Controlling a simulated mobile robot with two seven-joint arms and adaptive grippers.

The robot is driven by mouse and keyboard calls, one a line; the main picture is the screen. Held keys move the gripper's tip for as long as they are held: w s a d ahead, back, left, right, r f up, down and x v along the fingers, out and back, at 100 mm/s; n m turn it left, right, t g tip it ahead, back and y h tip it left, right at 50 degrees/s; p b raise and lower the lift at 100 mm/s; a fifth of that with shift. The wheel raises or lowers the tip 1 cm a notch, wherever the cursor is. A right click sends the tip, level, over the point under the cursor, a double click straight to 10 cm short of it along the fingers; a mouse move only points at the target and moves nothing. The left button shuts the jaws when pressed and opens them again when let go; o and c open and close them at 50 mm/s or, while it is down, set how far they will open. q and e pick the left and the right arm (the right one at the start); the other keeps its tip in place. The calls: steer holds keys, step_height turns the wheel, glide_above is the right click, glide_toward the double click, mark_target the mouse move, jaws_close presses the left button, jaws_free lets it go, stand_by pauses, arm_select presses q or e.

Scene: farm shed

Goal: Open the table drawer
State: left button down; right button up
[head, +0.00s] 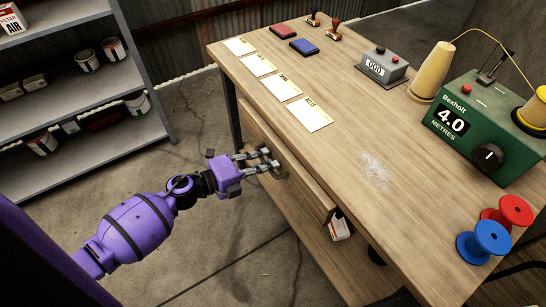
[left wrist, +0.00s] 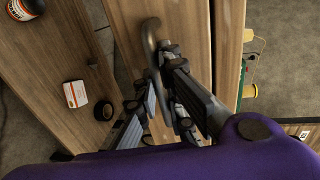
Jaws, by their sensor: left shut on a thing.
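The wooden table (head: 370,120) has a drawer (head: 308,188) in its left side, with its front facing my left arm. My left gripper (head: 268,160) is at the drawer front, shut on the metal drawer handle. In the left wrist view the curved grey handle (left wrist: 149,42) stands out from the drawer front (left wrist: 125,35) and runs down between the fingers of my left gripper (left wrist: 160,85). The fingers hide part of the handle. I cannot tell clearly how far the drawer front stands out from the table. My right gripper is not in view.
The tabletop holds paper cards (head: 282,87), stamp pads, stamps, a grey counter (head: 382,68), a green measuring box (head: 480,125) and spools (head: 484,240). A lower shelf carries a small box (left wrist: 75,94) and black tape (left wrist: 103,110). Metal shelving (head: 90,150) stands left; floor between is clear.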

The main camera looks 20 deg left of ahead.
arm_select(q)
steer(key=f+v, duration=0.3)
steer(key=v, duration=1)
steer(key=s+f+b+v, duration=0.1)
steer(key=f+v, duration=0.1)
steer(key=v, duration=1.2)
steer(key=shift+a+f+b, duration=0.3)
steer(key=shift+a+f, duration=0.05)
steer(key=shift+f, duration=0.05)
steer(key=c, duration=2.1)
jaws_free()
steer(key=v, duration=1.2)
